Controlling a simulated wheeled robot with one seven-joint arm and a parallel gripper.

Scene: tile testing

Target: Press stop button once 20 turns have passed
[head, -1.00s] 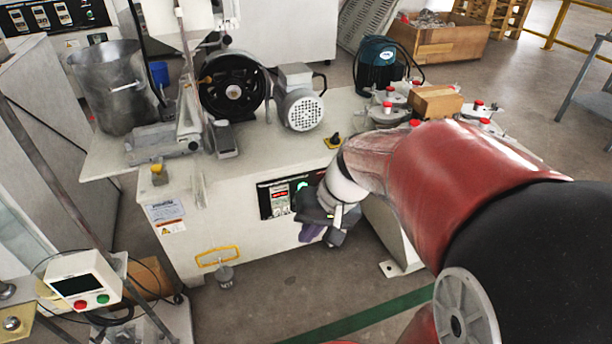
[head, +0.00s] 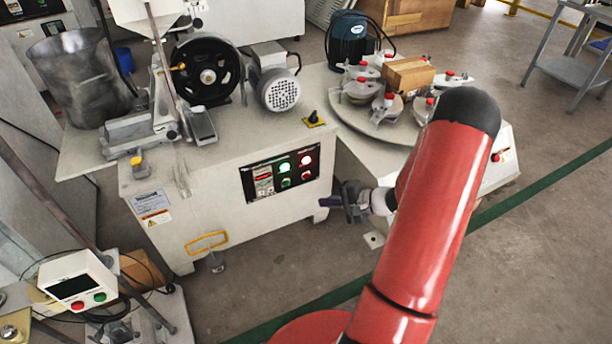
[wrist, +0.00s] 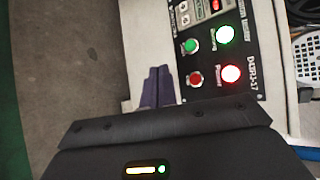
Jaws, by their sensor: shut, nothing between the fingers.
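The black control panel (head: 280,174) is on the front of the white machine. It has a red counter display (head: 263,178), whose number is too small to read. A green lamp (head: 284,167) and a red lamp (head: 306,160) are both lit. Below them are a green button (head: 286,183) and a red button (head: 306,177). In the wrist view the panel appears turned, with the red button (wrist: 195,78) just right of my fingertips. My gripper (head: 328,201) is shut and empty, right of and below the panel in the head view. Its purple fingers (wrist: 158,86) look apart from the buttons.
A round turntable (head: 375,125) with several red-topped holders and a cardboard box (head: 408,75) stands right of the panel. A smaller control box (head: 76,281) with red and green buttons stands at lower left.

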